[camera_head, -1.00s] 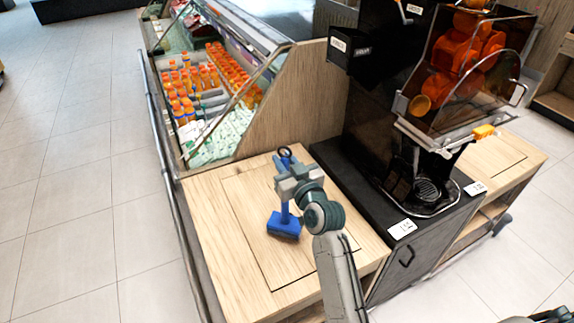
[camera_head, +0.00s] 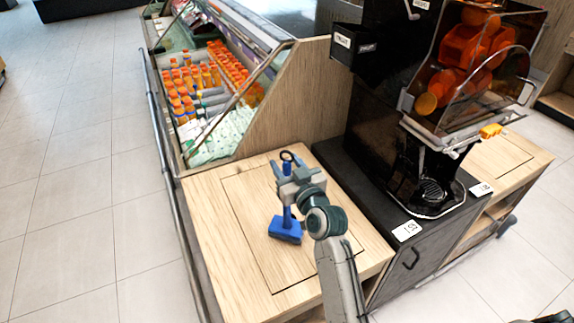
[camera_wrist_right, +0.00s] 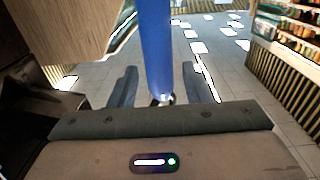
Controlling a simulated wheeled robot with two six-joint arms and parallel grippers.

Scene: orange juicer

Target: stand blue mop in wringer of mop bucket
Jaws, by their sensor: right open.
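The blue mop (camera_head: 285,229) stands upright on the wooden counter, its wide blue head at the bottom and a dark ring at its top. My right gripper (camera_head: 288,172) is around the upper part of its handle and hides some of it. In the right wrist view, the blue handle (camera_wrist_right: 156,45) rises between the two spread fingers of my right gripper (camera_wrist_right: 158,82), with gaps on both sides. The gripper is open. My left gripper is not in view. No mop bucket or wringer shows.
The wooden counter (camera_head: 235,255) is otherwise clear. A black juicer (camera_head: 400,130) with oranges stands on a dark cabinet to the right. A chilled display of bottles (camera_head: 205,85) is behind the counter. Open tiled floor (camera_head: 80,200) lies to the left.

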